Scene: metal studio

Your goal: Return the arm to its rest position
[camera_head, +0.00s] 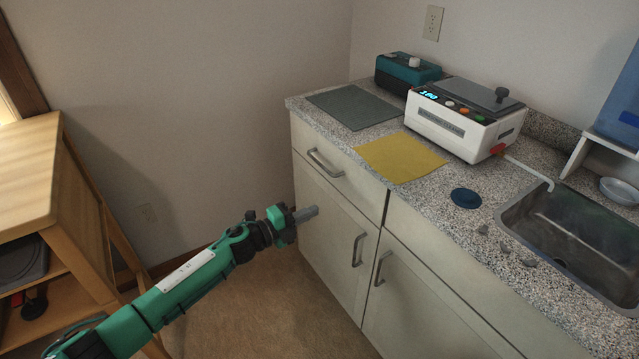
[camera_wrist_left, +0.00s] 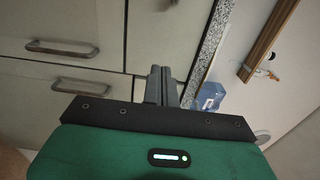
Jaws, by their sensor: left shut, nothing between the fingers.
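My left arm comes in from the lower left in the head view, green and black. Its left gripper (camera_head: 308,213) hangs in front of the cabinet doors, below the counter top, with no object in it. The left wrist view shows its two grey fingers (camera_wrist_left: 161,86) shut together, with cabinet fronts behind them. My right gripper is in neither view.
A granite counter (camera_head: 462,224) holds a white bath device (camera_head: 463,131), a teal device (camera_head: 408,72), a grey mat (camera_head: 354,106), a yellow cloth (camera_head: 400,157), a blue disc (camera_head: 466,198) and a sink (camera_head: 575,235). A wooden shelf unit (camera_head: 45,170) stands left. Carpet between is clear.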

